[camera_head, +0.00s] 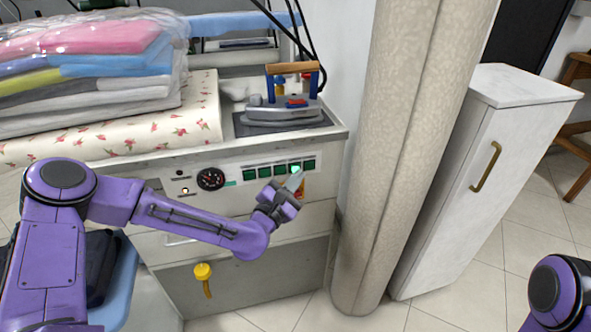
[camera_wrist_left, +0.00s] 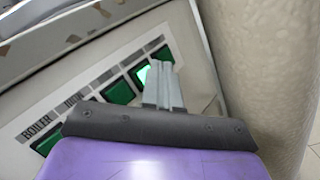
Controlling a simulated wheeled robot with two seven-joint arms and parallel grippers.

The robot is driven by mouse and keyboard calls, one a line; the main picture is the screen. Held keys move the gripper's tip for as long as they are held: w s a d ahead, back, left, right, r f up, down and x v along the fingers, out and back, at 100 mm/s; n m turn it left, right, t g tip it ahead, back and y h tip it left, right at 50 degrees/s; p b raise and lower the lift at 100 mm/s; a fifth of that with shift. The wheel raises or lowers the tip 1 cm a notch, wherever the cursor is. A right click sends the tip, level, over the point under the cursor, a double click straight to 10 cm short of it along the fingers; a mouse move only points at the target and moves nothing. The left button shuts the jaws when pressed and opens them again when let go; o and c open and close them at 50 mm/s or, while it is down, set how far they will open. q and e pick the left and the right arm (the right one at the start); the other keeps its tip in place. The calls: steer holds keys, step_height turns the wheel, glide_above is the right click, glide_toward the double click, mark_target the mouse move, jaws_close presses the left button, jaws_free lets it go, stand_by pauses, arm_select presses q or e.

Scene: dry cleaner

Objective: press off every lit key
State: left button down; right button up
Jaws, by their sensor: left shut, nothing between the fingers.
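A row of several green keys is on the front panel (camera_head: 235,171) of the ironing station. One key (camera_head: 295,168) glows bright green; the others, such as the rightmost key (camera_head: 309,164) and the leftmost key (camera_head: 250,175), are dark. My left gripper (camera_head: 294,179) is shut and empty, its fingertips right in front of the lit key. In the left wrist view the shut fingertips (camera_wrist_left: 160,67) partly cover the lit key (camera_wrist_left: 142,75); I cannot tell whether they touch it. My right gripper is out of view.
A dial (camera_head: 211,179) is on the panel left of the keys. An iron (camera_head: 290,108) stands above on the worktop, beside wrapped folded laundry (camera_head: 90,60). A thick beige column (camera_head: 405,140) stands close to the right of the panel.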

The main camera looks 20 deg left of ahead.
arm_select(q)
steer(key=shift+w, duration=0.1)
stand_by(0.3)
steer(key=shift+w+a, duration=0.25)
steer(key=shift+w, duration=0.05)
stand_by(0.5)
steer(key=shift+s+d+b, duration=0.25)
steer(key=shift+s+b, duration=0.05)
steer(key=shift+s, duration=0.1)
steer(key=s+d+b, duration=0.1)
steer(key=s+d, duration=0.2)
steer(key=s, duration=0.2)
steer(key=shift+d, duration=0.2)
